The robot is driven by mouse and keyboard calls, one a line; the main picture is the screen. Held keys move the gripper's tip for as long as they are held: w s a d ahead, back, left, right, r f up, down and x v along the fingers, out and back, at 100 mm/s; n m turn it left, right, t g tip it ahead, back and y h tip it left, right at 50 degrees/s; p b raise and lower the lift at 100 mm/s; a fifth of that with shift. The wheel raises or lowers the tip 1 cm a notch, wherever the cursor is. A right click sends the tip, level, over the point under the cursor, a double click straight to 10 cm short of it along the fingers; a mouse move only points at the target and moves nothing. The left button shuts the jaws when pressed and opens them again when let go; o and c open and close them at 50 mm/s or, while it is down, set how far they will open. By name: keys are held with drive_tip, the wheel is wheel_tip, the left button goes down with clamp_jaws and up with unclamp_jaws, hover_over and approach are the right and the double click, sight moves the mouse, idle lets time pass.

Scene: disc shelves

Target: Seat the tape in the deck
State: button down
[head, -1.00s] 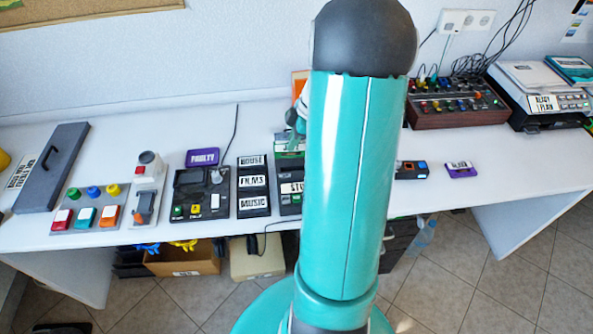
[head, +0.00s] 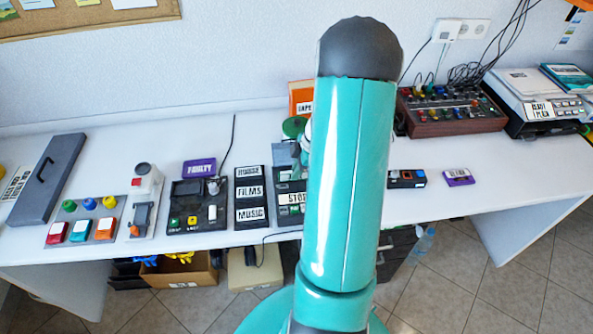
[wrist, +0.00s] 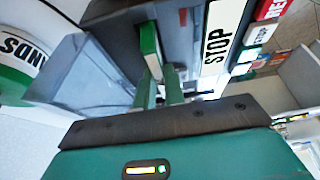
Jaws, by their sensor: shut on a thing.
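The deck (head: 285,209) stands at the middle of the table, partly behind my arm, with a STOP label on its front. In the wrist view the dark deck (wrist: 110,25) fills the top, with a grey-blue lid-like panel (wrist: 75,70) beside it. My gripper (wrist: 163,72) has two green fingers pointing at the deck. They are shut on a narrow green block with a pale edge, which looks like the tape (wrist: 149,40). It is at the deck's dark opening; how deep it sits is hidden. In the head view my arm hides most of the gripper.
A label rack (head: 250,211) and a dark player (head: 185,215) with a purple FAULTY tape (head: 199,168) stand left of the deck. An orange tape box (head: 299,95) is behind. Another purple tape (head: 458,177) lies right, with clear table around it.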

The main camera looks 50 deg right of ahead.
drive_tip(key=shift+f, duration=0.3)
drive_tip(key=c, duration=1.5)
unclamp_jaws()
drive_tip(key=shift+f, duration=0.1)
drive_tip(key=v, duration=1.2)
drive_tip(key=shift+w+a, duration=0.1)
